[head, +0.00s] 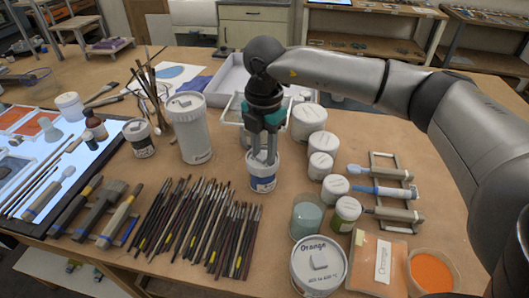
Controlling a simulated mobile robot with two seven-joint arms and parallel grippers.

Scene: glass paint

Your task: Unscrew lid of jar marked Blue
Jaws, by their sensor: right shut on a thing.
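The jar with a blue label (263,183) stands upright on the wooden table in the middle of the head view. Its label text is too small to read. My right gripper (264,158) points straight down over this jar, with its fingers at the jar's top. It is shut on the jar's lid, which is mostly hidden behind the fingers. My left gripper is not in view.
Several white-lidded jars (309,117) stand close to the right of my gripper. A tall white container (193,132) stands to the left. Many brushes (200,225) lie in front. A jar marked Orange (317,267) is at the front right.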

